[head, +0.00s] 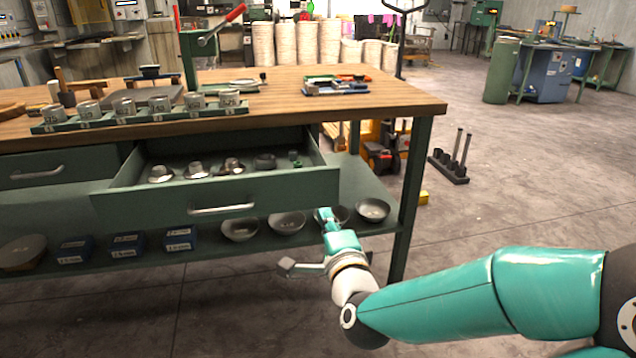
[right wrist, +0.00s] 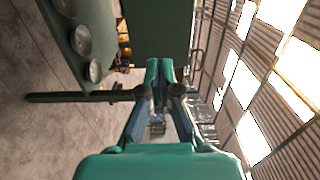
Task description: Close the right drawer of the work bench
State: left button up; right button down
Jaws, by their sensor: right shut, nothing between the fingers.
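The right drawer (head: 265,192) of the work bench is pulled open, with several metal parts lying inside it. Its silver handle (head: 221,210) is on the front face. My right gripper (head: 324,214) is teal and sits low in front of the drawer's right end, close to the lower edge of its front. In the right wrist view my right gripper (right wrist: 160,68) has its fingers together and empty, pointing toward a dark green panel (right wrist: 156,25). I cannot tell whether the fingertips touch the drawer. My left gripper is not in view.
The left drawer (head: 45,170) is shut. Several bowls (head: 286,222) and blue boxes (head: 127,243) stand on the lower shelf (head: 352,170). A green bench leg (head: 408,200) stands right of my gripper. Tools lie on the wooden bench top (head: 400,98).

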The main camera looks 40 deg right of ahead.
aim_at(315, 191)
jog(key=x, duration=0.8)
jog(key=shift+f, duration=0.1)
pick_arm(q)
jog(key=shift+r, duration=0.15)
pick_arm(e)
jog(key=shift+d, duration=0.1)
